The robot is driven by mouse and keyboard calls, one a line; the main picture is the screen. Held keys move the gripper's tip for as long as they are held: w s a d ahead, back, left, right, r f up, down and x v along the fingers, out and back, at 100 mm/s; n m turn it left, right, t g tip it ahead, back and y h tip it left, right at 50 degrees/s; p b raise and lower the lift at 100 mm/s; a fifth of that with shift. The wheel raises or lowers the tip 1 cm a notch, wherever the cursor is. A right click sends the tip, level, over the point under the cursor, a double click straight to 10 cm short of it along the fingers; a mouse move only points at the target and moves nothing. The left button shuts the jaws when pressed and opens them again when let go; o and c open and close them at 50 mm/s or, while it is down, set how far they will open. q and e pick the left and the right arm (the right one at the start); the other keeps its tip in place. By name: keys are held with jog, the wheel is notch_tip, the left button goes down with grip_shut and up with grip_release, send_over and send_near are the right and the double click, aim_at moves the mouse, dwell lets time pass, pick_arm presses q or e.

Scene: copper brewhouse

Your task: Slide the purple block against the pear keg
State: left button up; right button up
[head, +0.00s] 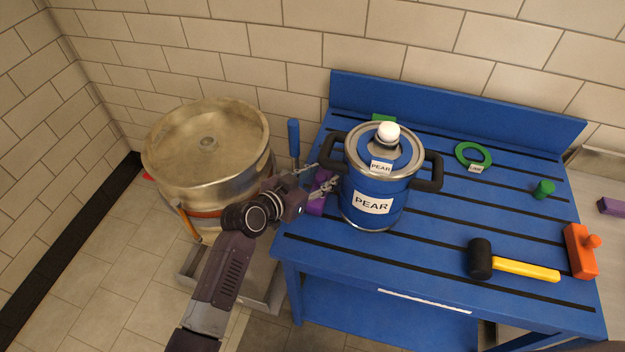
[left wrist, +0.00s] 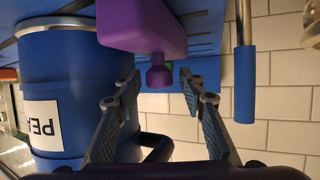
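The purple block (head: 317,203) lies on the blue slatted bench, just left of the pear keg. It also shows in the left wrist view (left wrist: 145,28), with a purple knob (left wrist: 158,76) on it. The pear keg (head: 376,207) is a blue pot labelled PEAR, with black handles and a white lid knob; in the left wrist view (left wrist: 55,70) it is at the left. I cannot tell whether block and keg touch. My left gripper (head: 328,178) is at the block; its fingers (left wrist: 162,88) are open around or just short of the knob. My right gripper is out of view.
A blue handle (head: 294,138) stands close by the left gripper. A large metal vessel (head: 205,150) is at the left. On the bench are a mallet (head: 515,266), an orange block (head: 579,252), a green ring (head: 473,147) and a green cylinder (head: 543,189).

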pick_arm(q)
jog(key=v, duration=1.2)
jog(key=shift+w+d, duration=0.1)
